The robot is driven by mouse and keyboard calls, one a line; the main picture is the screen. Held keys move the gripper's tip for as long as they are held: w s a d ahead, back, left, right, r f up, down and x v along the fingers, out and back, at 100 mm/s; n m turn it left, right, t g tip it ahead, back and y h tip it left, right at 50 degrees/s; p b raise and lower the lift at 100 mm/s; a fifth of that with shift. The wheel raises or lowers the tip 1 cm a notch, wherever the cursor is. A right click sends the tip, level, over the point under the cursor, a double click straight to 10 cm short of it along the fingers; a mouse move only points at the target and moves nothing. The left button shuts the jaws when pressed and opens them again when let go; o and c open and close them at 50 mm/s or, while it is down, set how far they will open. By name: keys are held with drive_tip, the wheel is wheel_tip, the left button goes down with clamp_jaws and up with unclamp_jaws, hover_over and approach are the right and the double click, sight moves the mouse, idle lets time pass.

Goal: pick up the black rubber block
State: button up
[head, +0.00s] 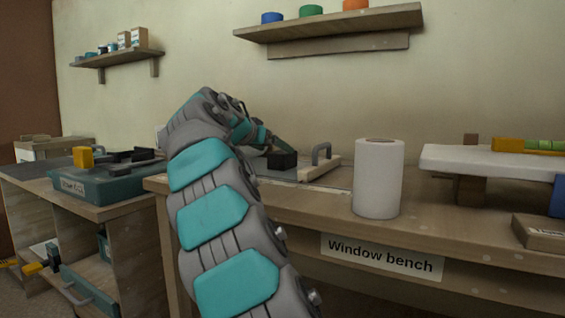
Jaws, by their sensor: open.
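The black rubber block (283,160) is a small dark box on the window bench (330,222), left of the paper roll. My gripper (280,144) is at the far end of my grey and teal arm, close above and behind the block. It is open. One fingertip shows just over the block's top edge; the other is largely hidden by my arm. I cannot tell whether a finger touches the block.
A white roll (379,180) stands right of the block. A grey-handled float (320,165) lies beside the block. A white board (480,162) rests on a wooden support further right. A side bench with a teal tray (108,187) is at left.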

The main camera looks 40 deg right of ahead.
sight(282, 151)
drive_tip(key=shift+x, duration=2.9)
drive_tip(key=shift+s+r, duration=0.1)
drive_tip(key=shift+s, duration=0.05)
clamp_jaws()
